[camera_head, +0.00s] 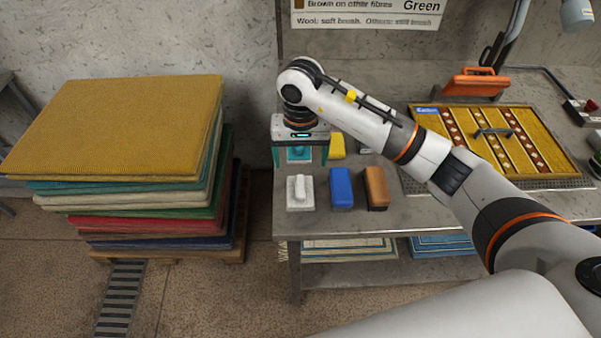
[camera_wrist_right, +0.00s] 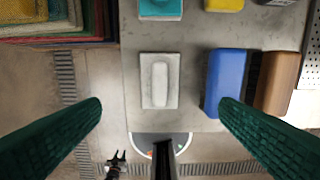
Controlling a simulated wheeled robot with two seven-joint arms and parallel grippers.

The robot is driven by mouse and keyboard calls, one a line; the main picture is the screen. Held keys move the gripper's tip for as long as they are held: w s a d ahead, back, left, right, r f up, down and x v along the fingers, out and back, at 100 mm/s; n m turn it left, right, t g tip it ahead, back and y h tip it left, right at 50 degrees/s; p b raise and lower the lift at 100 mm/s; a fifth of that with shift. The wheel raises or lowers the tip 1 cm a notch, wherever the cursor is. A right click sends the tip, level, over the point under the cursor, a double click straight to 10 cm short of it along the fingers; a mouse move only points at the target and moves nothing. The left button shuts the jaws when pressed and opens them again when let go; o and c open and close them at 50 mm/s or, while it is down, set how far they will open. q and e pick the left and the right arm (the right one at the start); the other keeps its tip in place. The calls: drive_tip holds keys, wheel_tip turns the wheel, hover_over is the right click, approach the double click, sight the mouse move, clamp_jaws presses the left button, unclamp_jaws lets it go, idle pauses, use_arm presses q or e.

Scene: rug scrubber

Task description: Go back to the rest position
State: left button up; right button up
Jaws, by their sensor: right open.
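My right gripper (camera_head: 300,158) is over the left part of the grey bench, pointing down. Its two green fingers also show wide apart in the right wrist view (camera_wrist_right: 160,106), with nothing held between them. A pale grey block with a raised handle (camera_head: 300,193) lies on the bench just in front of the gripper; in the wrist view it is below the gap between the fingers (camera_wrist_right: 159,82). A teal block (camera_head: 299,154) shows between the fingers in the head view, but lies beyond them in the wrist view (camera_wrist_right: 160,8). My left gripper cannot be made out.
Blue (camera_head: 341,188), brown (camera_head: 376,187) and yellow (camera_head: 337,146) blocks stand close by. A patterned yellow rug (camera_head: 542,150) lies on the bench at right, near an orange tool (camera_head: 474,83). A tall rug stack (camera_head: 120,130) stands left, with a floor gap before the bench.

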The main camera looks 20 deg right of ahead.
drive_tip(key=shift+r, duration=0.6)
